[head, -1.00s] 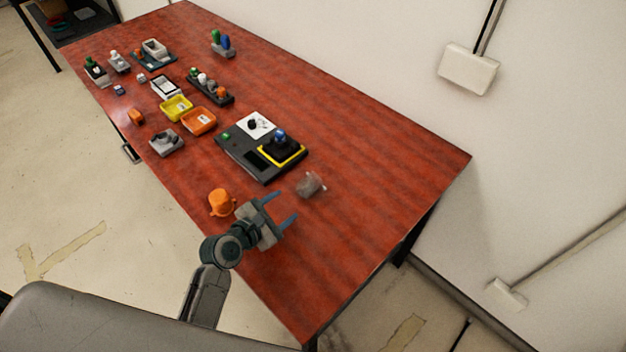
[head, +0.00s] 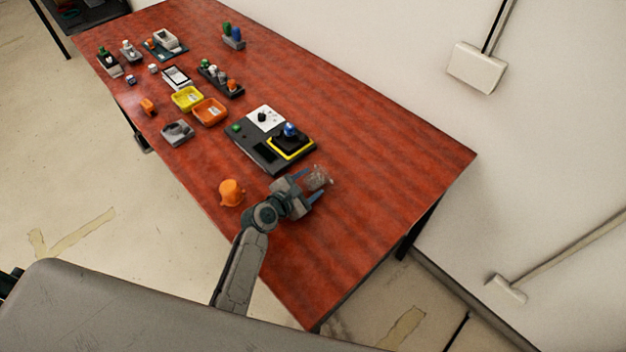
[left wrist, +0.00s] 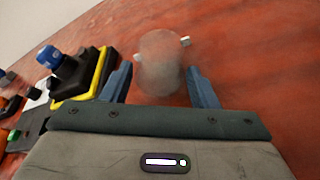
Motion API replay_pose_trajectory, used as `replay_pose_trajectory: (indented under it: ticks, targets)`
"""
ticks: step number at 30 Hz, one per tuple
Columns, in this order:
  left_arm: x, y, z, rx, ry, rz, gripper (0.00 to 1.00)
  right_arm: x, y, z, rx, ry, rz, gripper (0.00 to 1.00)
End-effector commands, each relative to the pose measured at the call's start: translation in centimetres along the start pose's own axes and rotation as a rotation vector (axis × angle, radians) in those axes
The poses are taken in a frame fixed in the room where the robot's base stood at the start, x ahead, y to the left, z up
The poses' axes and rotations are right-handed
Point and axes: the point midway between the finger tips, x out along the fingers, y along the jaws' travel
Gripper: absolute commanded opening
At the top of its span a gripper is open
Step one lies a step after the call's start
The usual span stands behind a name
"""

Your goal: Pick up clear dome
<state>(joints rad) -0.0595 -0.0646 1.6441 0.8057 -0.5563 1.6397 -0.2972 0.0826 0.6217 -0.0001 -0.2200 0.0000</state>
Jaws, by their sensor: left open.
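The clear dome (head: 318,178) is a small see-through, greyish cup shape on the red-brown table, right of the black control panel in the head view. In the left wrist view the dome (left wrist: 162,64) lies ahead, between and slightly beyond my fingertips, with small pale tabs at its sides. My left gripper (head: 311,183) is open with blue fingers pointing at the dome; in the left wrist view the left gripper (left wrist: 160,80) has a finger on each side of it. I cannot tell whether either finger touches it. My right gripper is not in view.
The black panel (head: 250,149) with a blue-topped joystick on a yellow-edged base stands close left of the dome. An orange cup-like part (head: 230,192) sits near my left arm. Trays (head: 209,112) and small parts fill the far left. The table's right part is clear.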

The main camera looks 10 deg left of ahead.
Motion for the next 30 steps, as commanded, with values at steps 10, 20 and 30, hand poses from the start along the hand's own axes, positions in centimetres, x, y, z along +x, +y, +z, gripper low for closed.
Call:
replay_pose_trajectory:
  ticks: [10,20,30]
  targets:
    - [0.0,0.0,0.0,0.0,0.0,0.0,0.21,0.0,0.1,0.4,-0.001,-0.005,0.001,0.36]
    - [-0.2,0.3,0.5,0.003,-0.001,0.0,0.21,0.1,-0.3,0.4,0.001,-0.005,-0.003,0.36]
    - [-3.4,1.5,1.8,0.003,0.005,-0.001,0.21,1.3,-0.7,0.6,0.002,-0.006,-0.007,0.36]
